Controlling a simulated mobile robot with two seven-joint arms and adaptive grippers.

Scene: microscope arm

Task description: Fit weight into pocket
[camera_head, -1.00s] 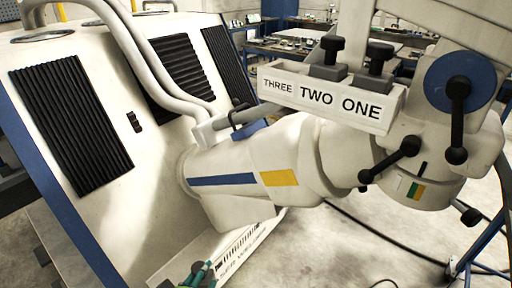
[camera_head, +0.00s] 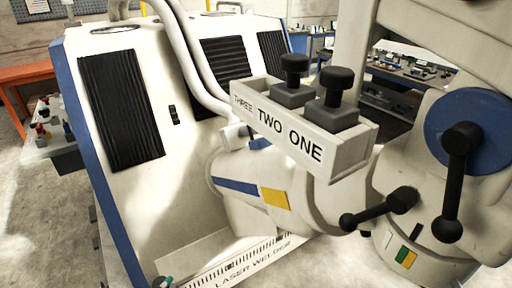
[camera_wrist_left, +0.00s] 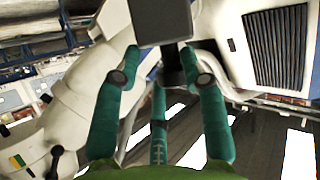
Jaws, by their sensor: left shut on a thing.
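A white weight holder (camera_head: 285,145) on the arm is marked THREE, TWO and ONE. Black weights with round knobs stand in it behind TWO (camera_head: 293,75) and ONE (camera_head: 338,95). No weight shows behind THREE at its left end. My left gripper (camera_wrist_left: 162,79) has green fingers and is shut on a dark weight (camera_wrist_left: 160,22), a wide block with a narrower part near the fingertips. My right gripper is not in view.
A large white machine (camera_head: 190,160) with black ribbed panels stands on the left. Thick white pipes (camera_head: 190,70) run down beside the holder. Black levers (camera_head: 458,180) and a blue disc (camera_head: 478,130) stick out on the right. An orange bench (camera_head: 25,75) is at far left.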

